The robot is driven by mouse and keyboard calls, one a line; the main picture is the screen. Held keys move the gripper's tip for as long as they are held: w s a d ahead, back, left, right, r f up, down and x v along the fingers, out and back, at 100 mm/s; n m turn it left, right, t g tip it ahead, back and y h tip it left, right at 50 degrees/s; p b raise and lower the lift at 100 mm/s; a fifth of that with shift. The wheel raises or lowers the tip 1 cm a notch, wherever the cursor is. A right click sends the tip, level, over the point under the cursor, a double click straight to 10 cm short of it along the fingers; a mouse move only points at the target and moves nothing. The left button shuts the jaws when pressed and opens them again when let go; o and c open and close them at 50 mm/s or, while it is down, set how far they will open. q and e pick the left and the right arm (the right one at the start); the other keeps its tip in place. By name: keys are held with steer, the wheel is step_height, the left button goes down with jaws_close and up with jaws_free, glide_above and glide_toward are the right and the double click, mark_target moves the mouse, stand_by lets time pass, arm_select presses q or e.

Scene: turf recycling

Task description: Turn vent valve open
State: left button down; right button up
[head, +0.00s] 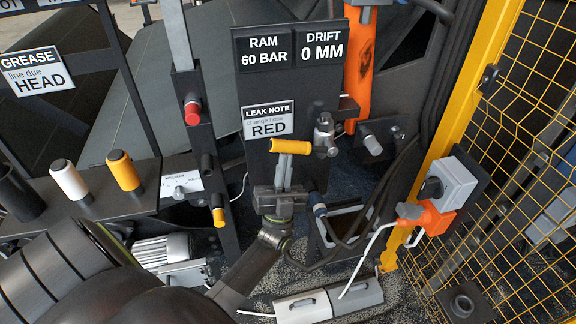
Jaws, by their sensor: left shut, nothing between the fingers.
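A yellow bar-shaped handle (290,146) lies nearly level in front of the dark panel, below the red leak note; it looks like the vent valve's handle, though no label names it. My left gripper (286,164) reaches up from below, and its two fingers are together with nothing between them. The fingertips end right at the underside of the yellow handle; I cannot tell whether they touch it. The valve body behind the handle is hidden. My right gripper is not in view.
The dark panel (259,83) carries gauge labels. A metal fitting (325,134) sits right of the handle, and an orange cylinder (359,62) stands behind.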

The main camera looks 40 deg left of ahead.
arm_select(q)
steer(key=w+d+r+m+g+h+p, duration=0.2)
steer(key=r+m+g+h+p, duration=0.2)
steer(key=m+h+p, duration=0.4)
steer(key=w+d+r+m+g+h+p, duration=0.2)
steer(key=w+r+m+g+h+p, duration=0.1)
steer(key=r+m+h+p, duration=0.4)
steer(key=shift+d+m+g+h+p, duration=0.25)
steer(key=shift+m+g+h+p, duration=0.15)
steer(key=shift+g+h+p, duration=0.3)
steer(key=shift+w+r, duration=0.1)
steer(key=shift+r, duration=0.1)
